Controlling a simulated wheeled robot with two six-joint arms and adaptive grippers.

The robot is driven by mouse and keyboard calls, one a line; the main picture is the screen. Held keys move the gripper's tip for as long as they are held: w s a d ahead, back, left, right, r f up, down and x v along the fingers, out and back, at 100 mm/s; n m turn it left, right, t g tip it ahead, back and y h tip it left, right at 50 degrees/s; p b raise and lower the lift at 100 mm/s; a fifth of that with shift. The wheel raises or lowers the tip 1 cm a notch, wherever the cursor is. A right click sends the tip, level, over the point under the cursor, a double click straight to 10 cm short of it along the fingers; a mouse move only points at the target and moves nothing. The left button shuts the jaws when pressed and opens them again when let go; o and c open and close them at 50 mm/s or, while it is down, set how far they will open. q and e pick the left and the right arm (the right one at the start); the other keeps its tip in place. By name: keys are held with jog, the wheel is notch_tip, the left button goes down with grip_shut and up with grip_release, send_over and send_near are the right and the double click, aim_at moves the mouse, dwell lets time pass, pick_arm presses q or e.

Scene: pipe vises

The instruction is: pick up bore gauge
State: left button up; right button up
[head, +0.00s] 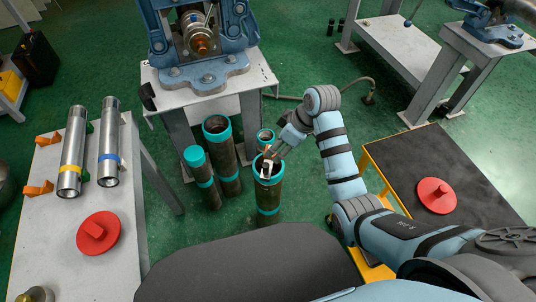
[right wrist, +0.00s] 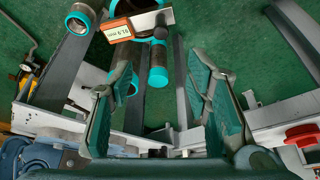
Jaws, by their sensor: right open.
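The bore gauge (head: 268,169) sits at the open top of a teal-rimmed upright pipe (head: 267,198). The gauge lies beyond the fingertips. My left gripper is not in view.
Several other teal-ended pipes (head: 222,150) stand close by on the green floor. A blue pipe vise (head: 207,70) is on a bench behind. A left table holds two steel cylinders (head: 72,155) and a red disc (head: 100,234). A black-topped table (head: 455,165) is at right with another red disc (head: 436,196).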

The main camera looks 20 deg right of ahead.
aim_at(265, 165)
jog(key=b+x, duration=0.2)
jog(key=x, duration=0.2)
jog(key=b+x, duration=0.2)
jog(key=x, duration=0.3)
jog(key=b+x, duration=0.2)
jog(key=x, duration=0.3)
jog(key=shift+s+d+f, duration=0.25)
jog(key=shift+s, duration=0.1)
jog(key=shift+r, duration=0.1)
jog(key=shift+c, duration=0.5)
grip_shut()
